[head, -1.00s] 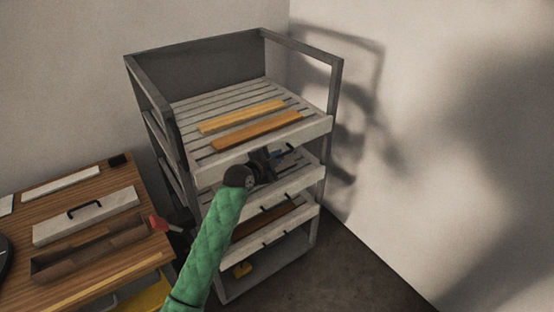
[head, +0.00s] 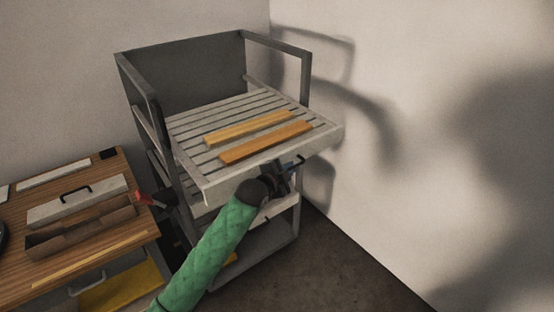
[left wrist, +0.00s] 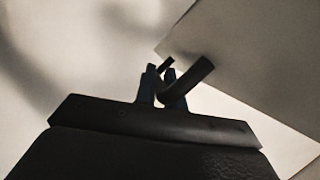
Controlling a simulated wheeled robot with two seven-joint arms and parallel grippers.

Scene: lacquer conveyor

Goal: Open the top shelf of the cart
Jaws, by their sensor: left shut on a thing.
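The grey cart (head: 180,55) stands against the wall corner. Its slatted top shelf (head: 190,120) is slid out, with its front edge past the cart's front posts. Two wooden strips, a lighter one (head: 250,127) and a darker one (head: 265,142), lie on the shelf. My left gripper (head: 290,168) is at the shelf's front, just under its front edge. In the left wrist view, the gripper (left wrist: 162,88) is shut on the dark handle (left wrist: 190,78), below the pale shelf front. The head view hides most of the handle behind the gripper. My right gripper is not in view.
A wooden table (head: 100,235) with a grey handled box lid (head: 78,200), a brown tray (head: 80,230) and a red-tipped tool (head: 143,197) stands left of the cart. Lower shelves sit under the top one. The floor (head: 340,265) at right is clear.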

